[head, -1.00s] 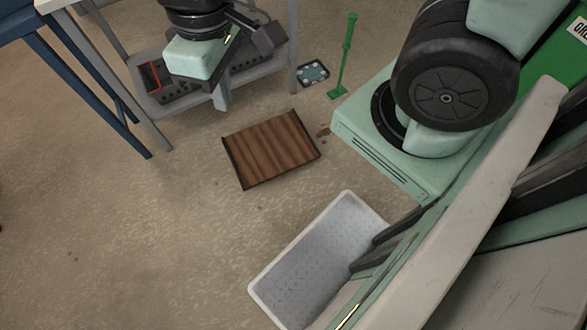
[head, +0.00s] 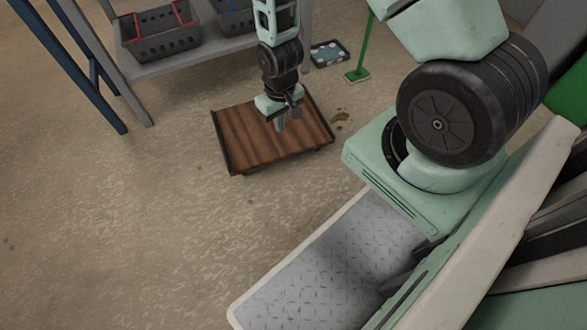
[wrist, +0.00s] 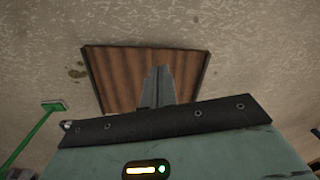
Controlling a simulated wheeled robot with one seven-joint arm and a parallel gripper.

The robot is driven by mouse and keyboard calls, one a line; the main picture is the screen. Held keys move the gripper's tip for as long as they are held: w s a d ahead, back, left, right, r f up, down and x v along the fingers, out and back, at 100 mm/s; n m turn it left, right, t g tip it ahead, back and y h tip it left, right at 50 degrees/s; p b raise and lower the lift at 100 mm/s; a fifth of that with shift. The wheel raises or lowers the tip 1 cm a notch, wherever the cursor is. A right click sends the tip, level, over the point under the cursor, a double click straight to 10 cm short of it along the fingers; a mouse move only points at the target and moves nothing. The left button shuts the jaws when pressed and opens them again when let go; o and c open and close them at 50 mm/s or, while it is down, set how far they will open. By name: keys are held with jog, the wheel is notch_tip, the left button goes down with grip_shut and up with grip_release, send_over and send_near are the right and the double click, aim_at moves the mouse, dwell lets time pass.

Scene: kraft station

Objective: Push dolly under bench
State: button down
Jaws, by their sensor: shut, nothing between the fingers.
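The dolly (head: 245,140) is a low brown slatted wooden platform with dark raised edges on two sides, standing on the open floor in front of the bench. It also shows in the wrist view (wrist: 120,72). The bench (head: 185,58) is at the upper left, with a grey lower shelf and legs. My gripper (head: 281,124) points down over the dolly's right part, its fingers shut and empty. In the wrist view the closed fingers (wrist: 158,85) overlap the dolly's deck. I cannot tell whether they touch it.
Two dark baskets, one red-trimmed (head: 160,35) and one blue-trimmed (head: 232,15), sit on the bench's lower shelf. A green broom (head: 358,74) and a small dark tray (head: 329,53) are right of the bench. A brownish stain (head: 341,117) lies beside the dolly. The floor at left is clear.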

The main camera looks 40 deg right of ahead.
jog(key=s+d+f+b, duration=0.15)
jog(key=f+b, duration=0.25)
jog(key=f, duration=0.4)
jog(key=d+f+m+b, duration=0.15)
jog(key=f+b, duration=0.25)
jog(key=f, duration=0.5)
jog(key=s+d+f+b, duration=0.1)
jog(key=d+f+b, duration=0.25)
jog(key=f, duration=0.45)
jog(key=shift+h, duration=0.3)
jog(key=shift+w+a+r+b, duration=0.1)
jog(key=shift+w+b, duration=0.7)
jog(key=shift+w, duration=0.25)
jog(key=shift+w+a+r+b, duration=0.1)
jog(key=shift+w+b, duration=0.65)
jog(key=shift+w, duration=0.3)
